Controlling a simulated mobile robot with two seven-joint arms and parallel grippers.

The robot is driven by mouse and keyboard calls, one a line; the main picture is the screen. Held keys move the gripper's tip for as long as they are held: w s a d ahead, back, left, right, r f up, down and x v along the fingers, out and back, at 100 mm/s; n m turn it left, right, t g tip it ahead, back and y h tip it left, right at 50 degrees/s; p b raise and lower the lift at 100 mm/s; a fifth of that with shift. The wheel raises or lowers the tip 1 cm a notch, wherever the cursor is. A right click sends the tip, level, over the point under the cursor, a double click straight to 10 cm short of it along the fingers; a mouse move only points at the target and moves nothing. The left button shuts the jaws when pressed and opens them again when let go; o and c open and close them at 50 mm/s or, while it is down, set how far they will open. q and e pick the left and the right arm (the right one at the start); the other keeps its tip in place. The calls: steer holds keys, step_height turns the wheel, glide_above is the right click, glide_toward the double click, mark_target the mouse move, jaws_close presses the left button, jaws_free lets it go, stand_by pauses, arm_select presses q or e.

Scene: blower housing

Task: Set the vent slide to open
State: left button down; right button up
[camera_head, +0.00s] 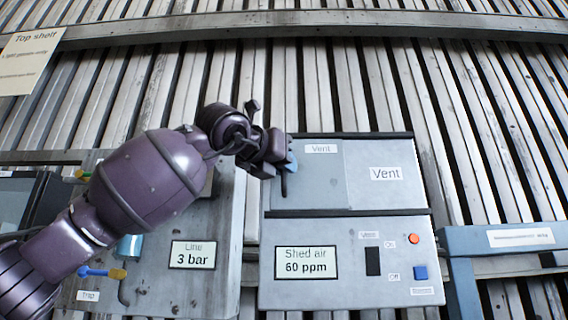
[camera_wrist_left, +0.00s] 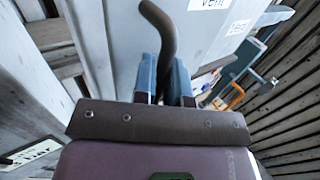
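The vent slide (camera_head: 318,180) is a pale grey plate between dark rails at the top of the grey unit, with a small "Vent" label. A seam divides it from the panel with a larger "Vent" label (camera_head: 386,174) on the right. Its dark, bent handle (camera_head: 284,185) is at the left edge, partly hidden by my gripper. My left gripper (camera_head: 289,162) is at this handle. In the left wrist view, its blue fingers (camera_wrist_left: 164,78) lie on both sides of the handle (camera_wrist_left: 166,40), close against it. My right gripper is not in view.
Below the vent are a "Shed air 60 ppm" display (camera_head: 306,263), a black switch (camera_head: 373,261), an orange button (camera_head: 414,239) and a blue button (camera_head: 420,272). A "Line 3 bar" panel (camera_head: 222,285) stands left, partly behind my arm. A blue-grey frame (camera_head: 462,280) stands right.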

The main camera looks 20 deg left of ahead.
arm_select(q)
steer(key=w+d, duration=0.1)
steer(key=d, duration=0.4)
steer(key=w+d, duration=0.2)
steer(key=d, duration=0.3)
steer(key=w+d, duration=0.1)
steer(key=d, duration=0.4)
steer(key=shift+w, duration=0.15)
steer(key=c, duration=1.5)
jaws_free()
steer(key=shift+d, duration=0.25)
steer(key=shift+b, duration=0.3)
